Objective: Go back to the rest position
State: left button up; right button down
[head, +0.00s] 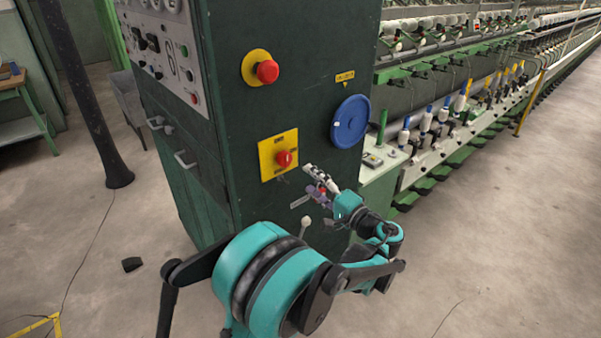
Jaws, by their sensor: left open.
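My left arm reaches up from the bottom of the head view. My left gripper (318,181) is open and empty in front of the dark green cabinet (235,120). It is below and to the right of a red knob on a yellow plate (278,155). Whether its fingers touch the cabinet face cannot be told. A second red button with a yellow surround (266,71) is higher on the same face. My right gripper is not in view.
A blue disc (351,121) is on the cabinet face at the right. The spinning frame (450,100) with several bobbins runs back to the right. A black post (85,100) and a chair (131,100) stand left. Bare concrete floor (520,240) lies right.

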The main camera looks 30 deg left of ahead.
pick_arm(q)
jog(key=shift+v, duration=0.9)
jog(key=s+a+f+g+h, duration=0.1)
jog(key=s+a+f+h, duration=0.2)
jog(key=s+f+h, duration=0.45)
jog(key=s+d+f+n+h, duration=0.1)
jog(key=s+d+f+h, duration=0.1)
jog(key=s+d+h, duration=0.3)
jog(key=s+d+f+n+h, duration=0.1)
jog(key=s+d+f+h, duration=0.2)
jog(key=s, duration=0.8)
jog(key=d+h, duration=0.2)
jog(key=d, duration=0.2)
jog(key=shift+d+n+t, duration=0.2)
jog(key=shift+n+t, duration=0.1)
jog(key=shift+t, duration=0.1)
